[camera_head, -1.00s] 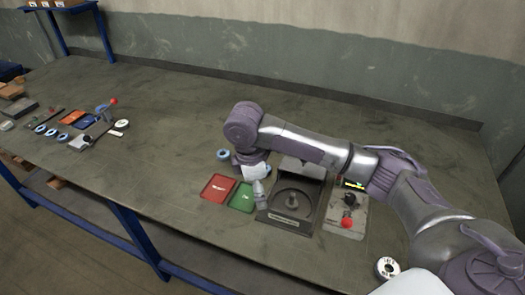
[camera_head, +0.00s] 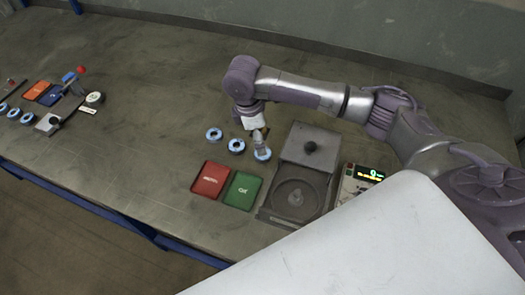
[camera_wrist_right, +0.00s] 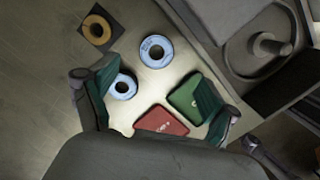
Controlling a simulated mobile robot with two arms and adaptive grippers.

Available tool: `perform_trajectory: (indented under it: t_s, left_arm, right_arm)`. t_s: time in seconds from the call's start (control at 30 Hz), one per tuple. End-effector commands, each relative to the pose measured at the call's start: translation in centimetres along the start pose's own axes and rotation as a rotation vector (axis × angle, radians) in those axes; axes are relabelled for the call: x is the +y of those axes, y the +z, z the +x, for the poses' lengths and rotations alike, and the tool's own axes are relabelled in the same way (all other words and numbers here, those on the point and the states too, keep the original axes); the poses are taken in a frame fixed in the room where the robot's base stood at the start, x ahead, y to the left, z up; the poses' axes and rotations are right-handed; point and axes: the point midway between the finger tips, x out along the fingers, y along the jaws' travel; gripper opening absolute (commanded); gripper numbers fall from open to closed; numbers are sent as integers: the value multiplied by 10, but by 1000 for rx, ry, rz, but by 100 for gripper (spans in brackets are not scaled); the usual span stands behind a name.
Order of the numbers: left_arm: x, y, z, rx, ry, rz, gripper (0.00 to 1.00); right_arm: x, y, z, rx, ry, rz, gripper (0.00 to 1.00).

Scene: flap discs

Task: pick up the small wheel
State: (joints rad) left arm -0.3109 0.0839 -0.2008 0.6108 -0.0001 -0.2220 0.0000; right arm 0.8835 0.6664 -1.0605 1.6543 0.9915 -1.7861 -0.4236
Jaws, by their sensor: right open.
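Three blue-rimmed wheels lie in a row on the bench in the head view: a left one (camera_head: 214,134), a middle one (camera_head: 236,146) and a right one (camera_head: 262,154). The wrist view shows two blue-and-white wheels, a larger-looking one (camera_wrist_right: 155,50) and a smaller-looking one (camera_wrist_right: 123,87), plus a tan-and-dark ring (camera_wrist_right: 97,30). I cannot tell for sure which is the small wheel. My right gripper (camera_head: 258,141) points down above the right wheel in the head view. Its open, empty fingers (camera_wrist_right: 155,94) show in the wrist view, the left finger close beside the smaller-looking wheel. My left gripper is not in view.
A red tray (camera_head: 210,180) and a green tray (camera_head: 242,190) lie in front of the wheels. A dark fixture with a round recess (camera_head: 299,197) and a device with a lit display (camera_head: 364,174) stand to the right. More parts lie far left. The bench behind is clear.

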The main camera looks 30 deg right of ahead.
Motion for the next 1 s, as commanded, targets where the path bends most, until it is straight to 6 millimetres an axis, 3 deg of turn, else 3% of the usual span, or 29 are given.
perform_trajectory:
  t_s: [0.1, 0.4, 0.6, 0.9, 1.0]
  left_arm:
    - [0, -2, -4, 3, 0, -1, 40]
    - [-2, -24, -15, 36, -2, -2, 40]
    - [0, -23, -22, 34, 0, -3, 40]
    - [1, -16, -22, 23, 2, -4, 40]
    - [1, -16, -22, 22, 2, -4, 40]
  right_arm:
    - [0, 0, 17, 0, -1, 2, 87]
    - [1, 0, 42, -3, -2, 1, 87]
    - [2, -1, 72, -1, -1, 0, 87]
    - [2, -2, 79, 1, 2, 0, 87]
    - [2, -2, 79, 1, 2, 0, 74]
